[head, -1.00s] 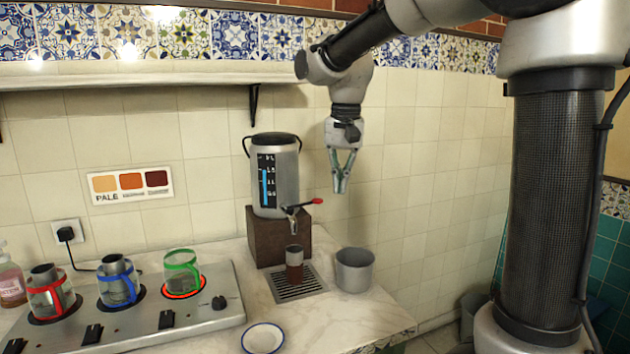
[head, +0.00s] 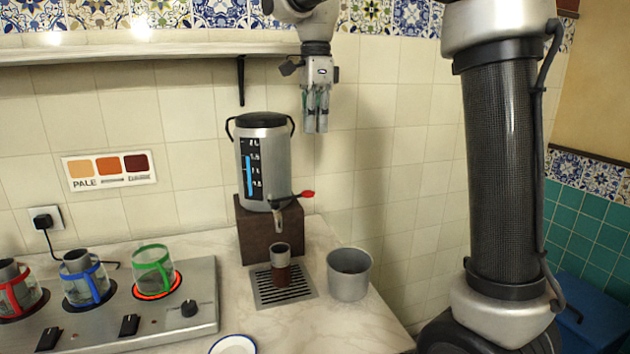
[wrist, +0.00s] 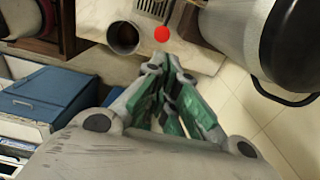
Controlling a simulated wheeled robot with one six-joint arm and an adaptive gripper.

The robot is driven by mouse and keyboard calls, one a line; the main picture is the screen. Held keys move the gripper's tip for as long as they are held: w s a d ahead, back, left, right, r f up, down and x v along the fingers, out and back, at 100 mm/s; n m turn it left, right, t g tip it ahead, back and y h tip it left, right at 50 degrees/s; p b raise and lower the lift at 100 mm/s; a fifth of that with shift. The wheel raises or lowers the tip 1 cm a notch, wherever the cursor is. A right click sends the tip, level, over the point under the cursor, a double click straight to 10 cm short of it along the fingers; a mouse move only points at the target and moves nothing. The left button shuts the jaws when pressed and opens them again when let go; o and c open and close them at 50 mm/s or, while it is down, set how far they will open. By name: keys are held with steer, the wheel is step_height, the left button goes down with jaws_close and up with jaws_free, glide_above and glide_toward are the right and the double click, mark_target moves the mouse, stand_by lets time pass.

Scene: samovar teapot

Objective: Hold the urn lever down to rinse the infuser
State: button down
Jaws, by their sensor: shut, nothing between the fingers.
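The steel urn (head: 265,165) stands on a brown block with its spout (head: 279,216) over the drip tray. Its lever (head: 307,194) has a red tip and sticks out to the right; the red tip also shows in the wrist view (wrist: 162,34). A metal cylinder with a brown lower part (head: 281,262), perhaps the infuser, stands upright on the tray under the spout. My gripper (head: 316,128) is shut and empty, above and slightly right of the lever, clear of it. In the wrist view its fingertips (wrist: 160,68) appear just below the red tip.
A hob (head: 200,325) with several handled glass vessels is at left, one on a glowing ring. A shelf (head: 110,50) runs above. Open air surrounds my gripper.

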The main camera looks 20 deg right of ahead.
steer(key=shift+f, duration=0.15)
glide_toward(292, 198)
steer(key=d+f, duration=0.6)
steer(key=f, duration=0.1)
steer(key=shift+w+r, duration=0.2)
steer(key=shift+w, duration=0.05)
